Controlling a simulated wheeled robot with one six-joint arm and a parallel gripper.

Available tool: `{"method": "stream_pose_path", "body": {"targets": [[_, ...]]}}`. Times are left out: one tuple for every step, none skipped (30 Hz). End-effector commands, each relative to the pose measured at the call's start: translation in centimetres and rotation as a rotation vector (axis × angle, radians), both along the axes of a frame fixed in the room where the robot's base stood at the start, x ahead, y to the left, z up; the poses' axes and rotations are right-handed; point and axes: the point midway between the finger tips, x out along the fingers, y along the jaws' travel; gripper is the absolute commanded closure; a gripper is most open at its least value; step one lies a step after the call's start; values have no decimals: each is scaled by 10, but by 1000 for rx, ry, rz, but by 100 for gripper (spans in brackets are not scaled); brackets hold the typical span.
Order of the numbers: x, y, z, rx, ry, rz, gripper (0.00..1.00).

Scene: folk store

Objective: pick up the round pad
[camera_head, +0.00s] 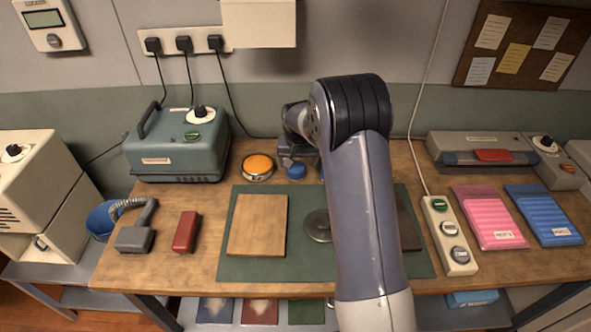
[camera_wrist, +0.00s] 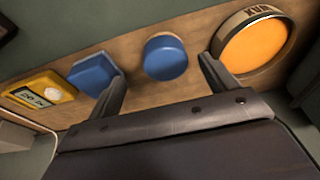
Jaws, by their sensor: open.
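The blue round pad (camera_wrist: 165,57) stands on the wooden bench in the wrist view, beyond and between my fingertips. It also shows in the head view (camera_head: 296,171), just below my gripper. My gripper (camera_wrist: 162,72) is open and empty, with one finger to each side of the pad in the picture. I cannot tell how much gap is left to the pad. In the head view my arm hides part of the bench right of it.
An orange wax tin (camera_wrist: 254,45) is close to the right finger. A wooden board (camera_head: 258,225) and a grey disc (camera_head: 317,227) lie on the green mat (camera_head: 285,268).

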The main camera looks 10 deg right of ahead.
Motion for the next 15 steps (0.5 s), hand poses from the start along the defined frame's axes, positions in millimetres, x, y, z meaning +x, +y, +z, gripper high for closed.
{"method": "stream_pose_path", "body": {"targets": [[1, 0, -2, 0, -1, 0, 19], [1, 0, -3, 0, -1, 0, 19], [2, 0, -4, 0, -1, 0, 19], [3, 0, -6, 0, 0, 0, 19], [4, 0, -8, 0, 0, 0, 19], [7, 1, -12, 0, 1, 0, 19], [8, 1, -15, 0, 1, 1, 19], [10, 1, -18, -1, 2, 1, 19], [13, 2, -22, -1, 2, 1, 19], [15, 2, -25, -1, 2, 1, 19], [17, 2, -28, 0, 1, 1, 19], [19, 2, -33, -1, 1, 1, 19], [19, 2, -37, -1, 2, 0, 19], [20, 2, -40, -1, 2, 0, 19], [21, 2, -44, -1, 1, 0, 19]]}}
